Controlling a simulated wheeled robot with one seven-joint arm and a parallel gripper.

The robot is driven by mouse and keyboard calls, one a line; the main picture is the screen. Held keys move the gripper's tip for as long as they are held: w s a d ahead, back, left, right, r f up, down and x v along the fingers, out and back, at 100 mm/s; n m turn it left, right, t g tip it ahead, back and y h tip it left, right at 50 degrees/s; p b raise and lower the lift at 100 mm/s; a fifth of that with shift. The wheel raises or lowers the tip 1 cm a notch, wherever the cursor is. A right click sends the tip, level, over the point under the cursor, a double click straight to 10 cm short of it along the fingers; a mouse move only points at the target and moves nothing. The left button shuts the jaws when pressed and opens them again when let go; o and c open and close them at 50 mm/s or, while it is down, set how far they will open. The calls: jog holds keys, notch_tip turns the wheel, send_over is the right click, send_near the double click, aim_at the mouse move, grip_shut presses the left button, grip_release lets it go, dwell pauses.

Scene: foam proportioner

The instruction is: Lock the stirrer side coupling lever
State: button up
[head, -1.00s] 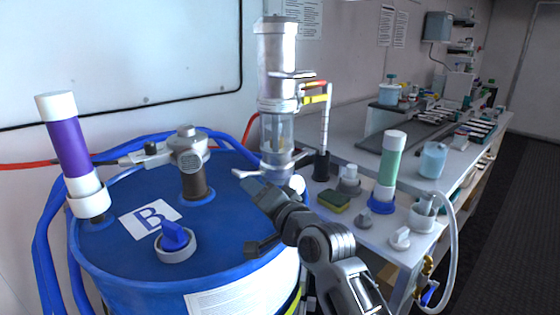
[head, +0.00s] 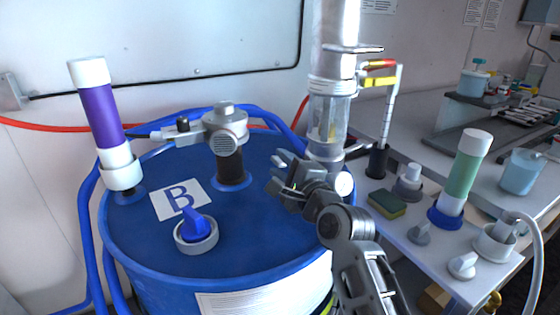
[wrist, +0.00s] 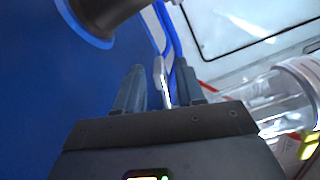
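The stirrer (head: 228,130) stands on the blue drum (head: 150,245), left of a clear cylinder (head: 327,115) with metal couplings. A pale metal lever (head: 279,161) at the lower coupling is partly hidden by my gripper (head: 283,177) in the head view. In the wrist view, the lever (wrist: 162,80) stands between the two dark fingers of my gripper (wrist: 160,88), with narrow gaps on both sides. The fingers look open around it, not pressed on it. The lever's root is hidden behind my gripper.
A purple tube (head: 98,115) and a blue-handled cap (head: 195,230) are on the drum. Blue and red hoses run behind it. A bench at right holds a sponge (head: 387,204), a green tube (head: 465,170) and grey fittings. The clear cylinder stands close to my gripper.

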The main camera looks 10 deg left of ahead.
jog(key=shift+x, duration=1.15)
jog(key=shift+s, duration=0.1)
jog(key=shift+c, duration=0.4)
grip_shut()
